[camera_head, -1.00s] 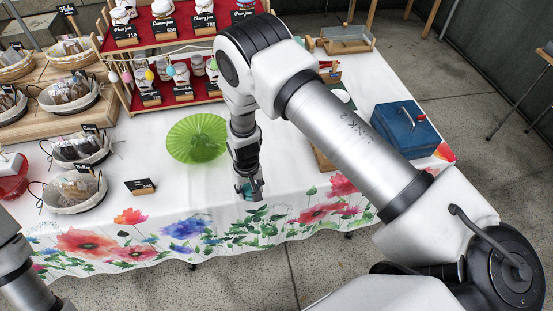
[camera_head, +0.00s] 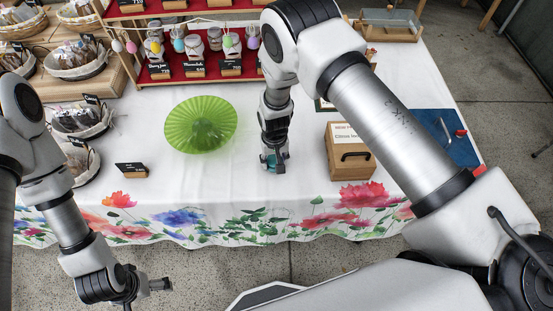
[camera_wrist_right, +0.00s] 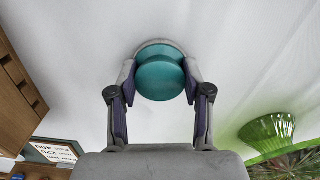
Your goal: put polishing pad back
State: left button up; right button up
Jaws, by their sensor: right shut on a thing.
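The polishing pad (camera_wrist_right: 160,77) has a round teal knob over a pale grey disc. My right gripper (camera_head: 273,165) is shut on it, with one finger on each side of the knob in the right wrist view (camera_wrist_right: 159,88). In the head view only a little teal (camera_head: 267,158) shows at the fingertips. The pad is over the white cloth, between the green stand and the wooden box; I cannot tell whether it touches the cloth. My left gripper (camera_head: 148,289) hangs at the lower left, clear of the table's front edge; its jaw opening is unclear.
A green glass stand (camera_head: 200,125) is left of the right gripper. A small black sign (camera_head: 132,170) stands at left. The white tablecloth (camera_head: 235,180) is bare near the front.

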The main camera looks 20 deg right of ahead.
jog(key=o, duration=0.8)
jog(key=shift+o, duration=1.1)
jog(key=shift+s+a, duration=0.1)
jog(key=shift+r, duration=0.1)
